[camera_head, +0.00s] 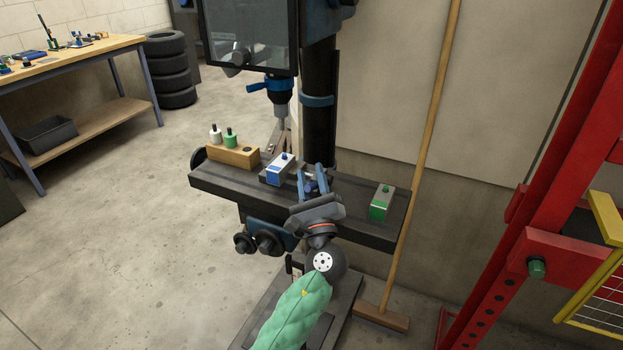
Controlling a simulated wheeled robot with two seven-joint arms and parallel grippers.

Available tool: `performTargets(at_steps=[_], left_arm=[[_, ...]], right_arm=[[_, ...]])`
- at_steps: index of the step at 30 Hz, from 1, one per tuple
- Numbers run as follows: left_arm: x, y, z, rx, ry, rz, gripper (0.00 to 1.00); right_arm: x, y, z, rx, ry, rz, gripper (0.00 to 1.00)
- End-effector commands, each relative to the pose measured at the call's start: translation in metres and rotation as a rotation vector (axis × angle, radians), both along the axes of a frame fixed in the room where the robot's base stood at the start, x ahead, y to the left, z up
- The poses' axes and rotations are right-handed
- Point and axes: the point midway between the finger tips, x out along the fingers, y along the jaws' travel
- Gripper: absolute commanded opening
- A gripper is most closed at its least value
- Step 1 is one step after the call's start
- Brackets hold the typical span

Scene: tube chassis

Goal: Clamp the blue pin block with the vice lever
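The blue pin block (279,173), grey with a blue front panel and a blue pin on top, stands upright on the dark drill-press table (352,229), left of my gripper. The gripper body hides the table there.
A similar green block (381,204) stands on the table's right. A wooden holder (232,153) with a white and a green peg is at its left end. The drill chuck (279,108) hangs above. A broom (420,150) leans behind; a red rack (530,180) is right.

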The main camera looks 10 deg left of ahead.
Motion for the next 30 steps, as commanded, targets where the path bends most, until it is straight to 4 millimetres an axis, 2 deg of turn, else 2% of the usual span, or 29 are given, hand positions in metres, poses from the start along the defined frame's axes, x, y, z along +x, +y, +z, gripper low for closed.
performTargets(at_steps=[11,14,17,22,30], left_arm=[[-0.003,-0.001,-0.003,0.0,0.001,0.0,0.38],[-0.011,-0.004,-0.009,-0.001,0.001,-0.001,0.38],[-0.024,-0.008,-0.017,-0.001,0.002,-0.001,0.38],[-0.045,-0.015,-0.03,-0.001,0.002,0.0,0.38],[-0.063,-0.02,-0.039,-0.001,0.0,-0.001,0.38]], right_arm=[[0.0,0.0,-0.001,0.001,-0.002,0.0,0.62],[0.001,0.0,-0.005,0.003,-0.012,-0.003,0.62],[-0.004,-0.003,-0.029,-0.001,-0.018,-0.01,0.62],[-0.008,-0.003,-0.05,0.002,-0.04,-0.017,0.62],[-0.007,-0.002,-0.051,0.004,-0.041,-0.017,0.62]])
